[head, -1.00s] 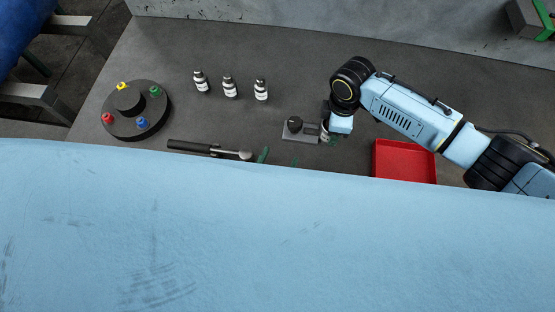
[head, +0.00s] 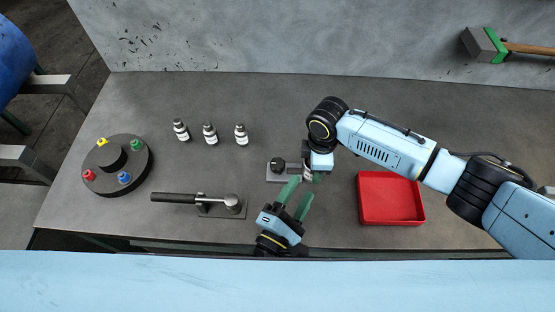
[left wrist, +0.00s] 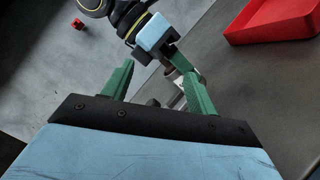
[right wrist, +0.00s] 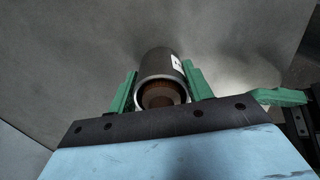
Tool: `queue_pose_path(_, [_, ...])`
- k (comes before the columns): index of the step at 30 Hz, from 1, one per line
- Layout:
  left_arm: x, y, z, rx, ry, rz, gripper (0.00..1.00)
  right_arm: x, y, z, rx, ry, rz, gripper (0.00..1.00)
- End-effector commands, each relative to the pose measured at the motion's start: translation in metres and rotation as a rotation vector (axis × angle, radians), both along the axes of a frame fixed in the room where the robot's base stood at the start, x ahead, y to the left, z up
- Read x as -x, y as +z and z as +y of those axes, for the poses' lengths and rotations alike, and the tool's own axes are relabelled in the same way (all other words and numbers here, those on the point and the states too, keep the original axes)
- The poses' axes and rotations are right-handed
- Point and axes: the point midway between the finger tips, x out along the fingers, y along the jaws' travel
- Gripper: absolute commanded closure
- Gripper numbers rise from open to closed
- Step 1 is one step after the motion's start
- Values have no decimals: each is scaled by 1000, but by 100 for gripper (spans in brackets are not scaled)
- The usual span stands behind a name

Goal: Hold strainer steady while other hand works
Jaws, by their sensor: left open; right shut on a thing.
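My right gripper (right wrist: 160,70) is shut on a dark cylinder (right wrist: 160,62) with a metal rim, a brown inside and a white label. In the head view the cylinder (head: 308,171) is partly hidden by the gripper, beside a small grey fixture (head: 280,178) with a black knob. I cannot tell whether it touches the fixture. My left gripper (head: 298,193) is open and empty, its green fingers pointing toward the fixture and the right gripper. In the left wrist view the right gripper and cylinder show beyond the open fingers. I cannot clearly identify a strainer.
A red tray (head: 391,221) stands right of the grippers. A black-handled lever tool (head: 175,197) sits on a plate at left. Several coloured knobs top a round black base (head: 110,176). Three labelled bottles (head: 210,134) stand behind.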

Motion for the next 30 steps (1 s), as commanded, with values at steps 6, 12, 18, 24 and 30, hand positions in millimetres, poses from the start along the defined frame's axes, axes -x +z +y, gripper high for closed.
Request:
queue_pose_path(6, [-6, 16, -56, -361, -216, -151, 42, -1, 1, 0, -1, 0, -1, 86])
queue_pose_path(12, [-10, 17, -82, -636, -383, -246, 42, -1, 1, 0, -1, 0, -1, 86])
queue_pose_path(18, [-15, 8, -87, -923, -542, -315, 42, -1, 1, 0, -1, 0, -1, 86])
queue_pose_path(24, [-20, -8, -73, -1205, -708, -342, 42, 0, 1, 0, -1, 0, -1, 86])
queue_pose_path(30, [-24, -23, -41, -1477, -908, -348, 42, 0, 1, 0, -1, 0, -1, 86])
